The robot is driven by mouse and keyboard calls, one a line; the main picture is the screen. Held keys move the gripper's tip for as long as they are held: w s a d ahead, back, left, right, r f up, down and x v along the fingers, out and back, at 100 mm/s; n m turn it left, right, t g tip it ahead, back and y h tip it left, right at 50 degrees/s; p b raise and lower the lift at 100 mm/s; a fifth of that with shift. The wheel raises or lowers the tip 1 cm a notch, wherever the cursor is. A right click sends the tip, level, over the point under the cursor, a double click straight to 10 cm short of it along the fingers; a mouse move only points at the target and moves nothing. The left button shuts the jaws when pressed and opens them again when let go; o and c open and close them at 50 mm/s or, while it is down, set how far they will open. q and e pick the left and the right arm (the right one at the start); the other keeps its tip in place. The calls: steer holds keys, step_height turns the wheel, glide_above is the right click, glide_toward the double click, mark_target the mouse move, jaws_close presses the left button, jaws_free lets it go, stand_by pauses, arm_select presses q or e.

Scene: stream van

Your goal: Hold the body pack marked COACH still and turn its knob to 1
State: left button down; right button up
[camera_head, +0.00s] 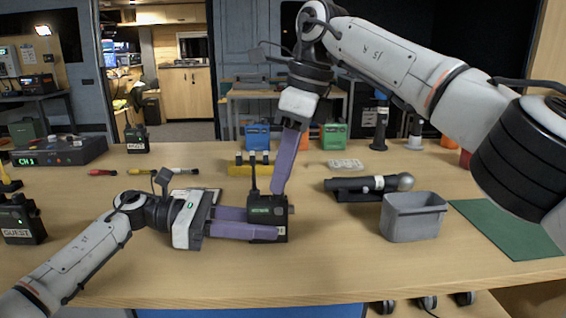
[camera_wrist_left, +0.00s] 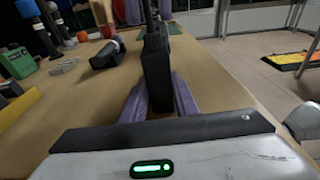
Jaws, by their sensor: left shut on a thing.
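A black body pack (camera_head: 268,203) with an antenna and a small green display stands upright on the table. Its name label is mostly covered by a purple finger, so I cannot read it. My left gripper (camera_head: 260,224) is shut on the pack from the left, low on its body; in the left wrist view the pack (camera_wrist_left: 156,62) sits between the two fingers. A small grey knob (camera_head: 291,209) shows on the pack's right side. My right gripper (camera_head: 277,190) points down from above, its purple fingers close to the pack's upper right; whether they are apart is hidden.
A grey bin (camera_head: 412,217) and a microphone (camera_head: 370,185) on a black stand are to the right. A pack marked GUEST (camera_head: 20,222) stands at far left, another small pack (camera_head: 136,138) at back left. A yellow holder (camera_head: 247,168) is just behind. The table front is clear.

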steer(key=v, duration=0.2)
steer(key=a+v, duration=0.1)
steer(key=v, duration=0.1)
steer(key=shift+r, duration=0.1)
steer(key=shift+d+x, duration=0.2)
steer(key=shift+x, duration=0.75)
steer(key=shift+d+x, duration=0.2)
steer(key=shift+x, duration=0.75)
steer(key=shift+d+x, duration=0.25)
steer(key=shift+x, duration=0.65)
steer(key=m, duration=0.3)
steer(key=m+t, duration=0.1)
steer(key=m, duration=0.1)
steer(key=shift+s+h, duration=0.3)
steer(key=shift+s, duration=0.05)
steer(key=c, duration=0.6)
